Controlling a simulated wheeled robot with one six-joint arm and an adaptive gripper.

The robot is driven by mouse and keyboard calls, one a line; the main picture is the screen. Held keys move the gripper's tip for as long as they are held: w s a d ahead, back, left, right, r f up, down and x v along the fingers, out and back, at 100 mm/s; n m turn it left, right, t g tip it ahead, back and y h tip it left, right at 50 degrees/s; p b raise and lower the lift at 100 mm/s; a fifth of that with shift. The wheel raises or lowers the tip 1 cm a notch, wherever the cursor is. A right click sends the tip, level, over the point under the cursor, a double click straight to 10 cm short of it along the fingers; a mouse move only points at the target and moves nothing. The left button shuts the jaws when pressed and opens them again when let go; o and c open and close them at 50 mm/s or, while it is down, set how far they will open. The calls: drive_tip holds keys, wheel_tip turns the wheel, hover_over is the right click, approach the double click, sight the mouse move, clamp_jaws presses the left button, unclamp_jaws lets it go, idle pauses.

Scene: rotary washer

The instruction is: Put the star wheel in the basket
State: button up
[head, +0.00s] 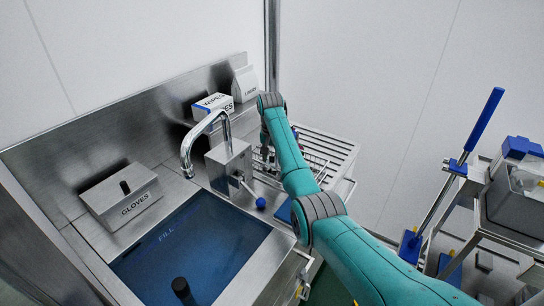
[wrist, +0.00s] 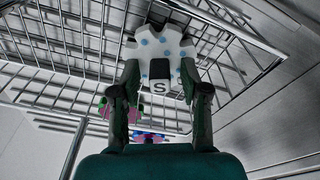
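The star wheel (wrist: 158,48) is white with blue dots and has a dark and white block marked "S" on its near side. In the wrist view it sits between the fingers of my gripper (wrist: 160,92), which look closed on its sides. The wire basket (wrist: 60,88) shows behind and around it; I cannot tell how far the wheel is from the wires. In the head view my gripper (head: 266,140) points down beside the wire basket (head: 315,168), which is partly hidden by my arm. The wheel is not clearly visible there.
Pink-and-green (wrist: 105,108) and blue-and-pink (wrist: 150,136) pieces lie among the wires. A slatted drainboard (head: 330,148) lies around the basket. A tap (head: 190,150), metal box (head: 232,165), blue-filled sink (head: 190,245) and gloves box (head: 120,195) stand to the left.

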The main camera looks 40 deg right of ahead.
sight(271, 164)
wheel_tip(271, 164, up, 12)
drive_tip(key=s+a, duration=0.1)
idle(0.6)
idle(0.4)
